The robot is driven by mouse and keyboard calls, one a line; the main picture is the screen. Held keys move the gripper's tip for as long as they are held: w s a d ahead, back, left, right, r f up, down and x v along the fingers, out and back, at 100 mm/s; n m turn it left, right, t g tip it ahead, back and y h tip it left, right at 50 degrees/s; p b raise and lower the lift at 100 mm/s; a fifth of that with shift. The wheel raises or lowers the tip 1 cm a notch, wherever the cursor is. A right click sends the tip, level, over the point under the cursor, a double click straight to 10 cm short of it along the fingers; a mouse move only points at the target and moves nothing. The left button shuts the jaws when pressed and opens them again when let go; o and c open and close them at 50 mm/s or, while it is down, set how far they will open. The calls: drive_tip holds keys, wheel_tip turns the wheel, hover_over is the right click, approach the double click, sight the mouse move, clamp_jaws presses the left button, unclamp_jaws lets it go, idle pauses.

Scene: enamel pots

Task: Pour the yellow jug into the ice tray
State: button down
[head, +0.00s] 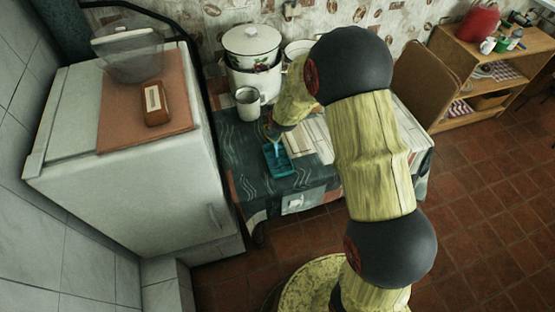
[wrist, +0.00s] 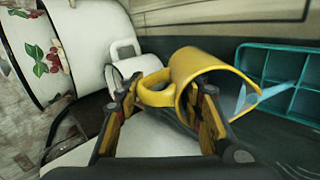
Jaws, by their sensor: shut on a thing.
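The yellow jug (wrist: 196,68) lies tipped over in the wrist view, its mouth facing right toward the ice tray. My gripper (wrist: 166,90) is shut on it at the handle side, with a dark finger on each side. A light blue stream (wrist: 250,98) runs from the jug's mouth to the teal ice tray (wrist: 290,44). In the head view the ice tray (head: 280,173) lies on the table, and a pale blue streak comes down into it. The jug and fingertips are mostly hidden there by my arm. How full the tray is cannot be told.
White enamel pots (head: 252,42) stand at the back against the wall. A white cabinet-like appliance (head: 130,185) is on the left. A brown chair (head: 425,75) is to the right.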

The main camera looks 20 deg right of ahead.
drive_tip(key=shift+s+r+t+b, duration=0.3)
drive_tip(key=shift+s+b, duration=0.05)
drive_tip(key=shift+b, duration=0.1)
drive_tip(key=shift+w+f+b, duration=0.1)
drive_tip(key=shift+f+b, duration=0.15)
drive_tip(key=shift+b, duration=0.05)
drive_tip(key=shift+r, duration=0.25)
drive_tip(key=shift+f+t+b, duration=0.15)
drive_tip(key=shift+t+b, duration=0.15)
drive_tip(key=shift+b, duration=0.4)
drive_tip(key=shift+b, duration=0.3)
drive_tip(key=shift+s+r+t+b, duration=0.25)
drive_tip(key=shift+s+t+b, duration=0.4)
drive_tip(key=shift+b, duration=0.95)
drive_tip(key=shift+s+f+t+b, duration=0.15)
drive_tip(key=shift+t+b, duration=0.6)
drive_tip(key=shift+b, duration=0.75)
drive_tip(key=shift+s+b, duration=0.1)
drive_tip(key=shift+b, duration=0.3)
